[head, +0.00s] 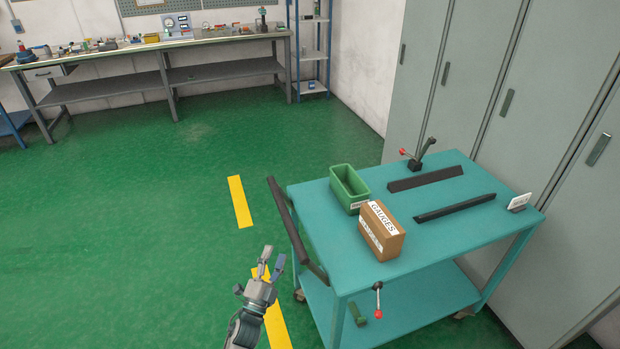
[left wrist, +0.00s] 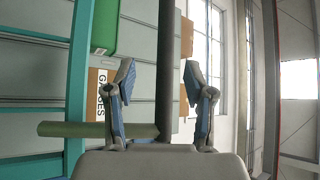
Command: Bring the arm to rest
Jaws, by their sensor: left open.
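My left gripper (head: 271,261) is open and empty, low in the middle of the head view, with its fingers pointing up the picture. It is over the floor, just left of the teal cart (head: 425,268) and its dark push handle (head: 296,228). In the left wrist view, the two blue-grey fingers of the gripper (left wrist: 158,76) are spread apart. The dark handle bar (left wrist: 166,60) shows between them, beyond the fingertips. I cannot tell the exact gap to it. My right gripper is not in view.
On the cart stand a green bin (head: 350,187), a cardboard box labelled GAUGES (head: 383,230), dark strips and a clamp (head: 418,160). Grey lockers (head: 465,80) stand behind. The green floor at left is clear.

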